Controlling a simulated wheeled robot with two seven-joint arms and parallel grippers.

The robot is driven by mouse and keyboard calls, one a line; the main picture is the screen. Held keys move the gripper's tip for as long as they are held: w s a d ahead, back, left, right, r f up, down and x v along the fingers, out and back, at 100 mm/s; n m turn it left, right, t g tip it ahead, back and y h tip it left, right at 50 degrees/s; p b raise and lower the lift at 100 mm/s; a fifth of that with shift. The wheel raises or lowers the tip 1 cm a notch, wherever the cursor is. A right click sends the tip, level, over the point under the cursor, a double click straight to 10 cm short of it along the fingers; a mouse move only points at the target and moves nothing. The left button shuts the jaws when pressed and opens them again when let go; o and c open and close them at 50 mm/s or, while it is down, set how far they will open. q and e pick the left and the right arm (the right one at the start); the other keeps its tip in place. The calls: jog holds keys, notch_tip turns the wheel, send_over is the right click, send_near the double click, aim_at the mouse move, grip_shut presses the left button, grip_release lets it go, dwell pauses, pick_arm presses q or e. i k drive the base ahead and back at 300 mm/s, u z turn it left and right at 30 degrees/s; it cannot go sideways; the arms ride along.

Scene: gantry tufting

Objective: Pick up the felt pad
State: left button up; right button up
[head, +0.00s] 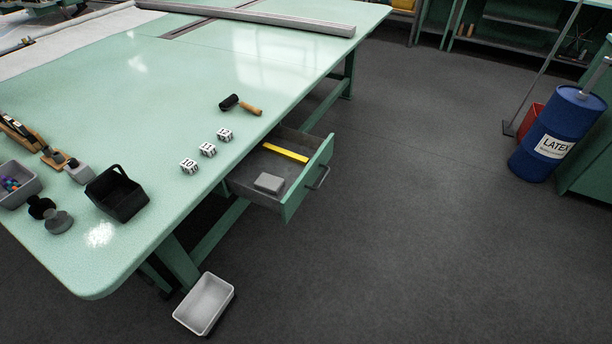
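A small grey flat block (269,183), which looks like the felt pad, lies in the open drawer (308,183) under the table's right edge. It rests on the drawer floor towards the near end, apart from a yellow strip (285,153) farther back. Its top is uncovered. Neither of my grippers shows in the head view.
The green table (190,100) carries numbered white cubes (207,150), a black-headed roller (241,104), a black basket (117,192) and a grey bin (14,184). A white tub (204,304) stands on the floor. A blue latex drum (556,135) stands right; the floor between is clear.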

aim_at(266, 182)
jog(key=u, duration=1.55)
jog(key=k, duration=0.5)
jog(key=z, duration=1.15)
jog(key=i, duration=0.7)
jog(key=u, duration=1.2)
